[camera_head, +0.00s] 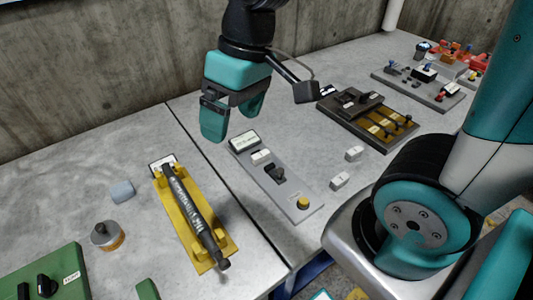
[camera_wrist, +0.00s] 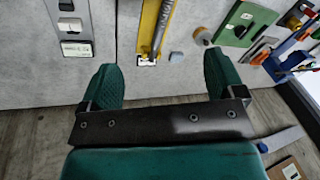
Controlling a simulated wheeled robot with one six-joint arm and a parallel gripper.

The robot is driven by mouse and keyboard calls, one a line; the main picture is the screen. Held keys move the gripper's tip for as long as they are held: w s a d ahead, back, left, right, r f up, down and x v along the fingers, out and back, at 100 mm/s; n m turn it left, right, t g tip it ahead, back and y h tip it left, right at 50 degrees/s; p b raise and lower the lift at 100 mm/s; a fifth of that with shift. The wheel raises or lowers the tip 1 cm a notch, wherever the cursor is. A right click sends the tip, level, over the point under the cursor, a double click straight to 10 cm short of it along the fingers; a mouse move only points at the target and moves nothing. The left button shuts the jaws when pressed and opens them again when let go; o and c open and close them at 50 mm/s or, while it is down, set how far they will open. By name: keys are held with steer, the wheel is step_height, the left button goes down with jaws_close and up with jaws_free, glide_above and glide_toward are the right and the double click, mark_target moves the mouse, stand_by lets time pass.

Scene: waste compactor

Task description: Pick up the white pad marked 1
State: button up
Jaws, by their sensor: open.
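Three small white pads show in the head view. One white pad (camera_head: 262,157) sits on the grey panel (camera_head: 285,189), beside its display. Two loose white pads, one farther back (camera_head: 354,153) and one nearer (camera_head: 340,180), lie on the table right of the panel. Their marks are too small to read, so I cannot tell which is marked 1. My gripper (camera_head: 235,112) is open and empty, above the table behind the panel's display end. In the wrist view my gripper (camera_wrist: 163,80) has nothing between its fingers; the grey panel (camera_wrist: 68,6) shows at the upper left.
A yellow tray (camera_head: 219,264) holding a dark cylinder stands left of the panel. A black-and-gold board (camera_head: 346,119) lies behind the loose pads. A grey block (camera_head: 122,192), a round knob (camera_head: 107,236) and a green box (camera_head: 68,262) are at left. The concrete wall (camera_head: 90,85) is behind.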

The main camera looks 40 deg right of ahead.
steer(key=w+d+f+m+h+b, duration=0.2)
steer(key=w+d+f+m, duration=0.1)
steer(key=w+d+f, duration=0.5)
steer(key=m+h+b, duration=0.1)
steer(key=m+b, duration=0.1)
glide_toward(259, 152)
steer(key=f, duration=0.1)
steer(key=f+p, duration=0.2)
steer(key=f, duration=0.1)
steer(key=shift+w+d, duration=0.15)
steer(key=shift+w, duration=0.1)
steer(key=shift+s+f+p, duration=0.1)
steer(key=shift+f+p, duration=0.35)
steer(key=shift+f, duration=1.15)
steer(key=shift+s+f+p, duration=0.15)
steer(key=shift+f+p, duration=0.3)
steer(key=shift+f, duration=1.2)
steer(key=c, duration=1.1)
steer(key=shift+r, duration=0.15)
